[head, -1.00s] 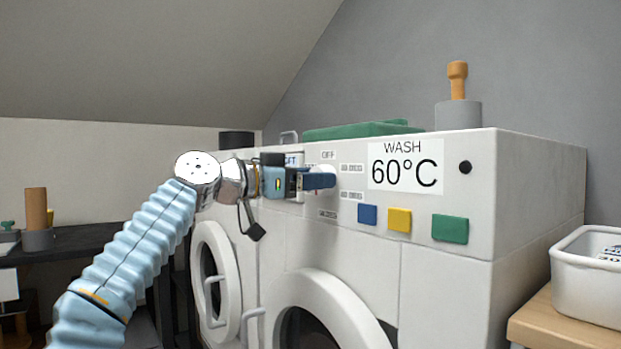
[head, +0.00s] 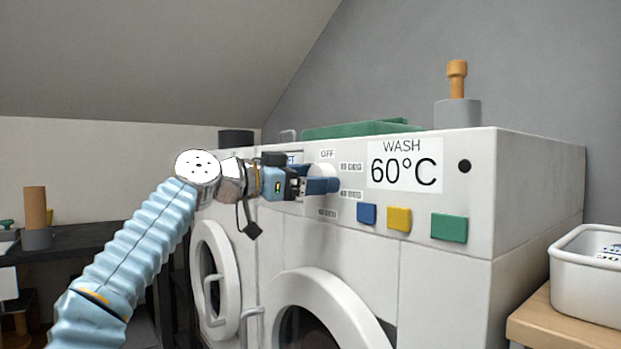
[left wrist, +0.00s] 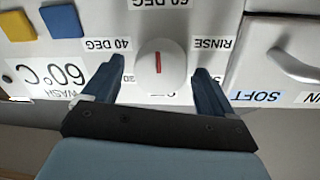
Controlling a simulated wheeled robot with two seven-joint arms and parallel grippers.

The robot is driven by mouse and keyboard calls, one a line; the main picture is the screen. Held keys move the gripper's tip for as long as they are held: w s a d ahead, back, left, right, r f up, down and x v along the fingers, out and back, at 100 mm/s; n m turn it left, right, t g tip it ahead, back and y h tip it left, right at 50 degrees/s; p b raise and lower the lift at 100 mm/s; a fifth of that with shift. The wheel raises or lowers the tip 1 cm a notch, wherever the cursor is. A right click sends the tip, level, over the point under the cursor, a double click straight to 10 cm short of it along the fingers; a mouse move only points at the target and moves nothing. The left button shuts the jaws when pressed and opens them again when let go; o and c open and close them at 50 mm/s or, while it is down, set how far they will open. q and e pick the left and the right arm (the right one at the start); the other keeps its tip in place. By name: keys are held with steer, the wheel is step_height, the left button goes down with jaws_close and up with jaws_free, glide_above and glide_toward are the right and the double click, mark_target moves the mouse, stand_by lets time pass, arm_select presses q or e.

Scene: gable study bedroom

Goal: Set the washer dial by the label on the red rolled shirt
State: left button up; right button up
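The washer (head: 450,290) has a white dial (left wrist: 160,68) with a red mark. In the left wrist view, which shows the panel upside down, the mark lies upright between the 60 DEG label (left wrist: 160,3) and the label opposite, partly hidden by my gripper. The 40 DEG (left wrist: 107,44) and RINSE (left wrist: 213,44) labels sit to its sides. My left gripper (head: 322,185) is at the dial, its fingers open on either side with visible gaps; it also shows in the left wrist view (left wrist: 155,85). The display (head: 405,166) reads WASH 60°C. The red shirt and my right gripper are out of view.
Blue (head: 366,214), yellow (head: 399,219) and green (head: 449,228) buttons sit below the display. A drawer marked SOFT (left wrist: 285,60) lies beside the dial. A white bin (head: 590,285) stands on a wooden surface at right. A green item lies on the washer top.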

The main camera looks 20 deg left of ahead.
arm_select(q)
steer(key=shift+r, duration=0.1)
steer(key=b+v, duration=0.3)
steer(key=v, duration=1.1)
steer(key=shift+b, duration=0.35)
